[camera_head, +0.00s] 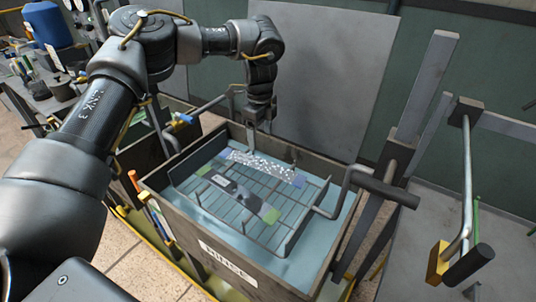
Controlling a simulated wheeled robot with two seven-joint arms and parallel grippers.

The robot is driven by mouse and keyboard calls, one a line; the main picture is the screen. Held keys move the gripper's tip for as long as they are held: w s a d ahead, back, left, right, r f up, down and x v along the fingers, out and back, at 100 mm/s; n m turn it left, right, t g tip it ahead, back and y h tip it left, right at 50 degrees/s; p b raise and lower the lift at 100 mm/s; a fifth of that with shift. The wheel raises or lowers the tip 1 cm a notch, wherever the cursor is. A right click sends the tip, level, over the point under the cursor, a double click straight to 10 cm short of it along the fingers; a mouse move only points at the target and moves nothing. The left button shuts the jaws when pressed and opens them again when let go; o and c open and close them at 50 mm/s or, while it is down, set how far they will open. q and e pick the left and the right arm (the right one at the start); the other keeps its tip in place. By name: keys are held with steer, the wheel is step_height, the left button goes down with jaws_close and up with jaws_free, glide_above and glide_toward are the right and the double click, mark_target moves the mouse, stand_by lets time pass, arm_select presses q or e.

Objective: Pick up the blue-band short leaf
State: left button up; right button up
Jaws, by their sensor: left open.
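The blue-band short leaf (262,166) looks like a white-speckled strip with a blue band at each end. It lies across a wire rack (232,198) inside a tank labelled RINSE (225,263). A second, darker strip with green bands (238,198) lies nearer on the same rack. My left gripper (261,130) points down above the far part of the tank, just beyond the blue-band leaf in the picture. It is open and appears empty, apart from the leaf. My right gripper is not in view.
The tank holds pale blue liquid. A crank-like handle (345,190) rises at its right side. Upright metal posts (428,85) and a hanging bar with a yellow block (438,262) stand at right. A grey panel (322,75) is behind. A cluttered bench with a blue container (50,24) is at left.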

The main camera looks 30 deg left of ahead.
mark_target(261, 163)
arm_select(q)
steer(key=f, duration=0.3)
steer(key=shift+s+a+f+p, duration=0.25)
steer(key=shift+s+p, duration=0.15)
steer(key=shift+w+f, duration=0.15)
steer(key=shift+f, duration=0.65)
steer(key=shift+d+f, duration=0.1)
steer(key=shift+f+p, duration=0.3)
steer(key=shift+p, duration=0.15)
step_height(261, 163, down, 4)
steer(key=shift+d+r+p, duration=0.1)
steer(key=shift+r+p, duration=0.05)
steer(key=shift+p, duration=0.45)
steer(key=shift+f, duration=0.4)
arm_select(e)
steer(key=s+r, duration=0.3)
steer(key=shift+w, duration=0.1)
